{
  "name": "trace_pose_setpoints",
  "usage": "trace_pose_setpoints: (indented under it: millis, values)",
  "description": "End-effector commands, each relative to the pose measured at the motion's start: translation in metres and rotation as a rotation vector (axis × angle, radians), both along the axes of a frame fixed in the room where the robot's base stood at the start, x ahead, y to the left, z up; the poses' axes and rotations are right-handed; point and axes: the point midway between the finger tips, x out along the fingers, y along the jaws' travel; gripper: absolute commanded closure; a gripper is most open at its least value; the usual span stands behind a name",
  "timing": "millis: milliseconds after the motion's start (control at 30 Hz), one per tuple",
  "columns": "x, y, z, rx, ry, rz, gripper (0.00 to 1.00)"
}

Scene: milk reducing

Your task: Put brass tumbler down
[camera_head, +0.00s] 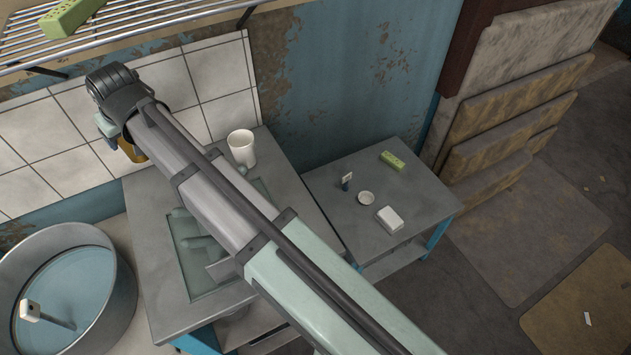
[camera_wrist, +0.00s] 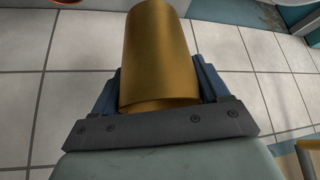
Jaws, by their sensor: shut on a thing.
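The brass tumbler (camera_wrist: 160,60) is a golden-brown cylinder between the blue fingers of my gripper (camera_wrist: 160,88) in the wrist view. My gripper is shut on it. In the head view a small part of the brass tumbler (camera_head: 131,150) shows below my wrist, in front of the white tiled wall. My gripper (camera_head: 110,130) is mostly hidden there behind my wrist. The tumbler appears to be held above the grey counter (camera_head: 145,215), near its back left. I cannot tell the exact height.
A white cup (camera_head: 241,148) stands at the counter's back. A green tray (camera_head: 205,275) with items is partly hidden by my arm. A round basin (camera_head: 105,322) is at left. A lower side table (camera_head: 325,180) holds small items. A wire shelf (camera_head: 150,22) holds a green block (camera_head: 70,17).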

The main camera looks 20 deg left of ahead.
Motion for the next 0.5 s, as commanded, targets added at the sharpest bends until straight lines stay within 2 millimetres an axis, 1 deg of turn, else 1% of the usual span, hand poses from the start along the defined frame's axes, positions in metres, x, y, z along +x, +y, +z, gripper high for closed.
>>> trace_pose_setpoints:
  millis: [33, 167, 267, 367, 500]
  values:
    - [0.01, -0.006, 0.0, 0.0, 0.0, -0.015, 0.57]
    - [0.039, -0.023, 0.0, 0.001, 0.0, -0.058, 0.57]
    - [0.066, -0.041, 0.0, 0.001, -0.001, -0.1, 0.57]
    - [0.096, -0.062, 0.0, 0.001, 0.0, -0.147, 0.57]
    - [0.137, -0.095, 0.0, 0.001, 0.0, -0.217, 0.57]
